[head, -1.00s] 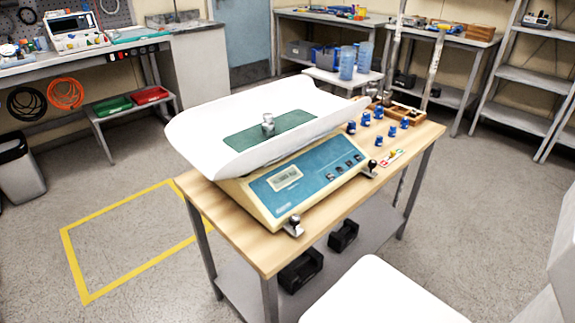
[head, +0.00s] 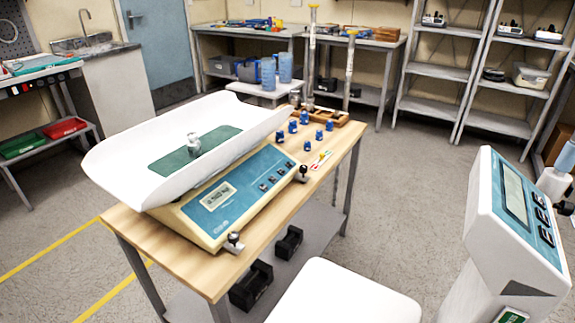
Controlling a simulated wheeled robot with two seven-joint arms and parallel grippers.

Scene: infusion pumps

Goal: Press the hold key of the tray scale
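The tray scale (head: 218,206) stands on a wooden-topped table at the left of centre. It has a cream body, a blue front panel with a small display (head: 217,196), and several dark keys (head: 273,180) in a row to the right of the display. The key labels are too small to read. A white curved tray (head: 125,150) sits on top with a green mat (head: 170,161), and a metal weight (head: 193,144) stands on the mat. Neither of my grippers is in view.
Several blue weights (head: 293,127) and a wooden block (head: 330,116) are behind the scale on the wooden table (head: 150,238). Another device with a blue panel (head: 522,205) stands at the right. A white seat-like surface (head: 345,292) is at the front. Floor is clear between table and shelves.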

